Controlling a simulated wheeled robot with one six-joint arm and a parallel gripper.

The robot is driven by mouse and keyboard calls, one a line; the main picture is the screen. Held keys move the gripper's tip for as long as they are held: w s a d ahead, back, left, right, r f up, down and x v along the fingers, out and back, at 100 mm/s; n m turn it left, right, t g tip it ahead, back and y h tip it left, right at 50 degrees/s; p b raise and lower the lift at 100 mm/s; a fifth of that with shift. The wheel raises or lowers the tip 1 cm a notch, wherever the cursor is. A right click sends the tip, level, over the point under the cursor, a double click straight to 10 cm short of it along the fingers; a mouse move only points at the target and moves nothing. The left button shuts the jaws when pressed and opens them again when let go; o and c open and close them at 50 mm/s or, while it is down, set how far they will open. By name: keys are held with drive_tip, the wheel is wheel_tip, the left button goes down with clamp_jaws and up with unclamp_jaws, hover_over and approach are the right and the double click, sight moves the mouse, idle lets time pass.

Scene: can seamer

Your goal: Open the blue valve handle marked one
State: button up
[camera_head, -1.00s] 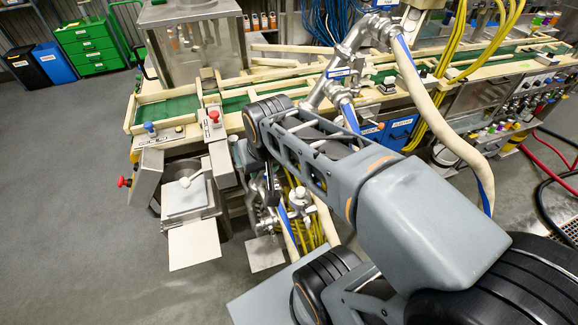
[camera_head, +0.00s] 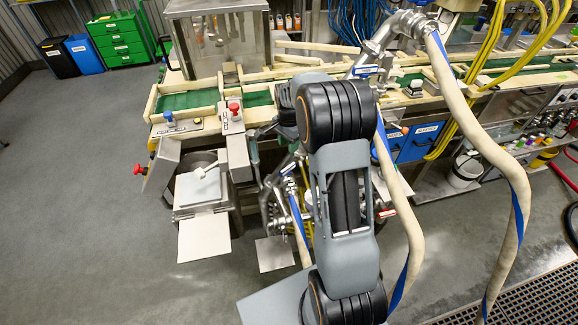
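I cannot make out a blue valve handle marked one. A steel pipe (camera_head: 384,42) with a blue label (camera_head: 364,71) rises behind my arm, and steel pipe fittings (camera_head: 288,166) stand low to the left of my arm. Any marks there are too small to read. My arm covers the middle of the view and hides part of the machine front. Dark parts at the end of my arm, probably my gripper (camera_head: 262,143), show beside the pipe fittings at the machine's front edge. Its fingers are too small and hidden to tell their state.
A blue knob (camera_head: 168,117) and a red knob (camera_head: 234,108) sit on the machine's left front. A red handle (camera_head: 139,170) juts out left. Thick beige hoses (camera_head: 480,140) hang on the right. Floor at left is clear (camera_head: 80,200).

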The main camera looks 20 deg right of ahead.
sight(289, 167)
wheel_tip(289, 167, down, 11)
drive_tip(key=shift+f+p, duration=0.1)
drive_tip(key=shift+p, duration=0.5)
drive_tip(key=shift+c, duration=0.5)
clamp_jaws()
